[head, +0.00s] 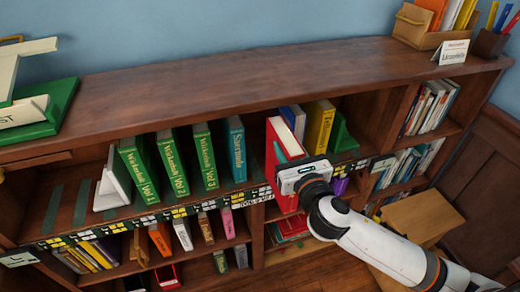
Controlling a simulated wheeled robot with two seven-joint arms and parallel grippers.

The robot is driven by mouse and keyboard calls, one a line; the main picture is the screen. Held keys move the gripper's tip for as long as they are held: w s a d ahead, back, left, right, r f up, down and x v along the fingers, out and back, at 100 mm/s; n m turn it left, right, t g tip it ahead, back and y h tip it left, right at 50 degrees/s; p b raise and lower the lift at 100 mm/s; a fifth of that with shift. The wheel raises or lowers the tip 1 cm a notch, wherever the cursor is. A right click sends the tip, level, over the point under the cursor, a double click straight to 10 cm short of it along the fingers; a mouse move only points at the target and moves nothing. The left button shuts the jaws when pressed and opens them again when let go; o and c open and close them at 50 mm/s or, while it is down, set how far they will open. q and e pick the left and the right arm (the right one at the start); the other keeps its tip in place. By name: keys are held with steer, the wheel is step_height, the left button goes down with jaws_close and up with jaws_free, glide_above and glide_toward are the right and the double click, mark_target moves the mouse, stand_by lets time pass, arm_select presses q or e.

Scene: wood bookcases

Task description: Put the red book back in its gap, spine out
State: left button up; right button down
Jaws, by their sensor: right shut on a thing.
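The red book (272,160) stands roughly upright at the upper shelf, with its pale page edges showing on top. Its lower part overlaps the shelf's front edge, so it appears to stick out. My right gripper (284,165) is shut on the red book from the front right and hides part of it. Left of the book is a dark space, then a teal book (237,150). Right of it stand a blue-and-white book (294,118) and a yellow book (319,126). How deep the red book sits is hard to tell. My left gripper is not in view.
Green volumes (172,163) and a white bookend (113,183) stand further left on the shelf. A green bookend (342,133) stands right of the yellow book. The bookcase top (230,92) is mostly clear. A wooden stool (425,215) stands at the lower right.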

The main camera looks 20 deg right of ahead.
steer(key=w+f+p, duration=0.1)
steer(key=w+f, duration=0.2)
steer(key=w, duration=1.4)
steer(key=shift+w+a, duration=0.15)
steer(key=shift+a, duration=0.15)
steer(key=shift+f, duration=0.1)
steer(key=c, duration=1)
jaws_free()
steer(key=shift+f, duration=0.15)
steer(key=shift+o, duration=0.2)
